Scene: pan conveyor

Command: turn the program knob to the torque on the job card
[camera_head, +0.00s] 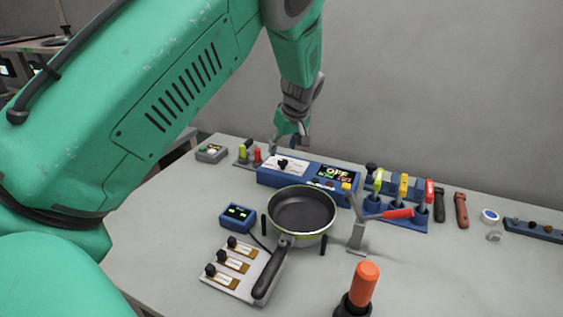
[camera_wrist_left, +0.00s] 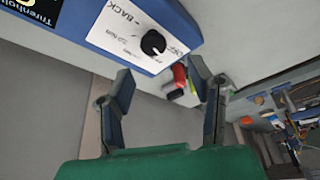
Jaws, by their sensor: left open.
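The program knob (camera_wrist_left: 153,43) is a black round knob with a light mark. It sits on the white dial panel (camera_wrist_left: 125,32) of a blue controller box; "BACK" shows on the panel and its small print is hard to read. My left gripper (camera_head: 289,141) is just above and behind the knob, open and empty. In the left wrist view its fingers (camera_wrist_left: 162,84) are spread, apart from the knob. I cannot pick out the job card.
A pan (camera_head: 302,210) stands in front of the box. A red and a yellow-green upright item (camera_head: 257,155) stand close left of it. Coloured tools stand in a blue rack (camera_head: 405,222) to the right.

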